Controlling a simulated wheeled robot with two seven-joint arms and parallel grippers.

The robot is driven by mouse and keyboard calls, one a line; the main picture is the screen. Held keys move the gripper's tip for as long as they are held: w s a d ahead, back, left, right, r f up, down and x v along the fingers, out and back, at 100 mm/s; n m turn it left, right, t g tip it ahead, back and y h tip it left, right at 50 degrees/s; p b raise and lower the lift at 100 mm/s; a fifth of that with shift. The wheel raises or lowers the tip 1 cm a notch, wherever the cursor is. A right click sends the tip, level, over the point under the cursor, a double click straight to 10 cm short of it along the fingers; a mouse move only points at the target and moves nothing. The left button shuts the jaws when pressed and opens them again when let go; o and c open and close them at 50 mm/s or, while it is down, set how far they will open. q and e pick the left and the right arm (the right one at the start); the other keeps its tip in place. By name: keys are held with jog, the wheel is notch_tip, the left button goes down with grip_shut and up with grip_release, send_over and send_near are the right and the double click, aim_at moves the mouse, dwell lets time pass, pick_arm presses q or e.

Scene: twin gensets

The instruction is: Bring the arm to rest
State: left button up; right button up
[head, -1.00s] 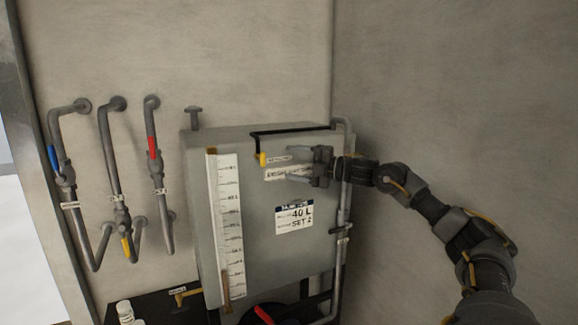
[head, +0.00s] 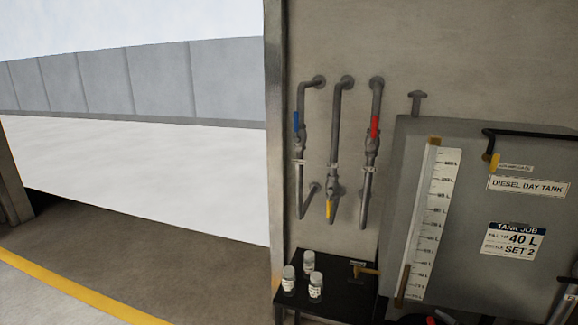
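No arm and no gripper of mine shows in the head view now. The grey diesel day tank (head: 470,150) stands at the right, with its label plate (head: 528,187) and its job card (head: 514,241) reading 40 L, SET 2. A white level scale (head: 428,225) runs down the tank's left side. A yellow-handled lever (head: 494,160) hangs at the tank's upper right. Three wall pipes carry a blue valve handle (head: 296,123), a yellow valve handle (head: 330,209) and a red valve handle (head: 374,127).
A black shelf (head: 335,297) below the pipes bears three small bottles (head: 315,287) and a brass tap (head: 365,269). A wall edge (head: 275,130) borders a wide opening on the left. The floor (head: 130,240) there is clear, with a yellow line (head: 75,292).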

jog(key=s+a+f+m+g, duration=0.3)
jog(key=s+a+f, duration=0.1)
jog(key=s, duration=0.6)
jog(key=s+a+f+m+g, duration=0.3)
jog(key=s+a+g, duration=0.15)
jog(key=s, duration=0.55)
jog(key=s+a+f+m+g, duration=0.2)
jog(key=s+a+f+m, duration=0.15)
jog(key=s, duration=0.55)
notch_tip(320, 180, down, 28)
jog(key=s+g, duration=0.2)
jog(key=s+d+f+n+h, duration=0.1)
jog(key=s+d+f, duration=0.1)
jog(key=s+f, duration=1.2)
jog(key=shift+s+g, duration=0.35)
jog(key=shift+s, duration=0.6)
